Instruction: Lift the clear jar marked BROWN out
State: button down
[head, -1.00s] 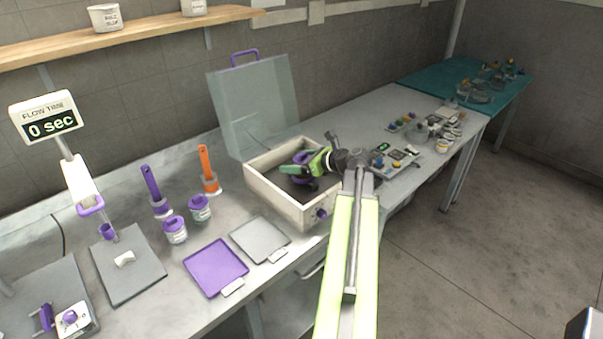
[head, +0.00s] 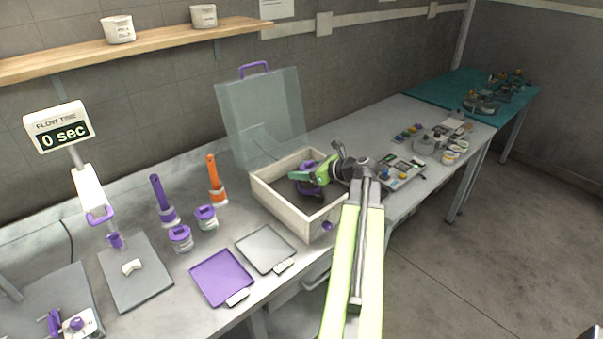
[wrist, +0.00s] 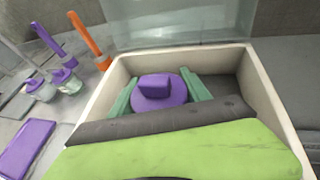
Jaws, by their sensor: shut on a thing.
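My gripper (wrist: 158,86) is inside an open cream box (head: 277,207), its teal fingers on either side of a round purple lid (wrist: 160,102) with a raised block handle. It is shut on this purple-lidded thing. The purple also shows beside my gripper (head: 297,178) in the head view. The body below the lid is hidden by the lid and my own green and dark parts, so no clear wall or BROWN marking can be read. The lid sits below the box rim in the wrist view.
The box's clear lid (head: 262,118) stands open behind it. Two purple-lidded jars (head: 206,218) (head: 181,239), a purple tray (head: 221,277) and a grey tray (head: 265,249) are to the left. A tool board (head: 398,172) is close on the right.

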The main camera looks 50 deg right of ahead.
notch_tip(320, 180, up, 4)
jog(key=p, duration=0.2)
jog(key=shift+f+p, duration=0.1)
jog(key=shift+p, duration=0.3)
jog(key=s+d+r+p, duration=0.2)
jog(key=d+r+p, duration=0.4)
jog(key=d, duration=0.5)
jog(key=shift+s+d, duration=0.2)
jog(key=shift+s, duration=0.1)
